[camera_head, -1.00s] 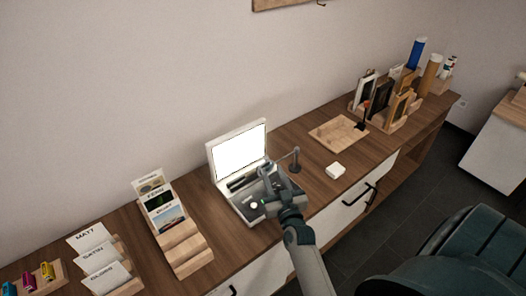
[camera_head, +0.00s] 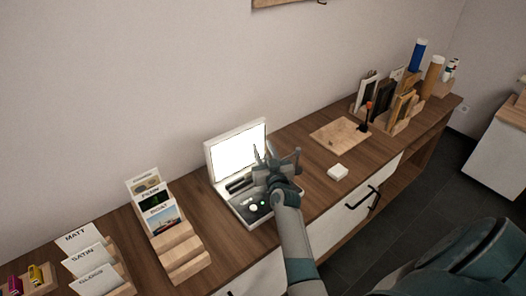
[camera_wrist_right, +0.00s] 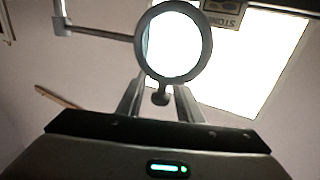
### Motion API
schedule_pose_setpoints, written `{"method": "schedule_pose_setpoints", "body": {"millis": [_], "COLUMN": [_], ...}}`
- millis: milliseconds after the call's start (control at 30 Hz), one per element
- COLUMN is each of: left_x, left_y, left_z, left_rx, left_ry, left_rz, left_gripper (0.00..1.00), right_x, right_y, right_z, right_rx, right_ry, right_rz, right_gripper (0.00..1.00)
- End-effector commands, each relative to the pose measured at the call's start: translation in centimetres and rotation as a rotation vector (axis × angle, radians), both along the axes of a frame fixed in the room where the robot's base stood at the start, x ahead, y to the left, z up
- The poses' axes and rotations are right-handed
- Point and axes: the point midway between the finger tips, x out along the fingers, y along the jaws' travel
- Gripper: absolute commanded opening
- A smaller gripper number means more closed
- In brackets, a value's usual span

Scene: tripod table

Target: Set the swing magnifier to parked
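The swing magnifier, a grey-rimmed round lens (camera_wrist_right: 176,45) on a thin arm (camera_wrist_right: 100,33) from a post (camera_wrist_right: 61,18), is at the top of the right wrist view. A small dark knob (camera_wrist_right: 160,97) hangs below its rim. My right gripper (camera_wrist_right: 159,95) is open, with its fingers on either side of the knob and small gaps showing. In the head view my right gripper (camera_head: 276,158) is over the right side of the open white case (camera_head: 215,163) and hides most of the magnifier. My left gripper is not in view.
The case has a bright lit panel (camera_head: 236,150) in its lid. A stepped card rack (camera_head: 183,252) stands to the left. The wall is close behind.

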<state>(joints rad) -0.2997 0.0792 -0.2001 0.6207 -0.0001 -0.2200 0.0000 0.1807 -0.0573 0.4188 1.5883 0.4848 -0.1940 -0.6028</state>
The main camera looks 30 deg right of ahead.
Motion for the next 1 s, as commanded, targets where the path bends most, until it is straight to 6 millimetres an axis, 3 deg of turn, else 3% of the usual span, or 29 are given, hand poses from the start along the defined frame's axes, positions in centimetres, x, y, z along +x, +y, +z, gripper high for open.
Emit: {"method": "schedule_pose_setpoints", "body": {"millis": [233,400,1000], "left_x": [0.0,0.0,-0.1], "left_y": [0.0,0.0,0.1], "left_z": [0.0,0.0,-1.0], "left_rx": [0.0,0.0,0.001], "left_ry": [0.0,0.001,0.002], "left_rz": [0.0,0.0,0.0], "left_gripper": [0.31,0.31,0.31], "right_x": [0.0,0.0,-1.4], "right_y": [0.0,0.0,0.1], "right_z": [0.0,0.0,-0.2], "right_rx": [0.0,0.0,-0.006], "right_ry": [0.0,0.0,0.001], "right_rz": [0.0,0.0,0.071], "right_gripper": [0.33,0.0,0.0]}}
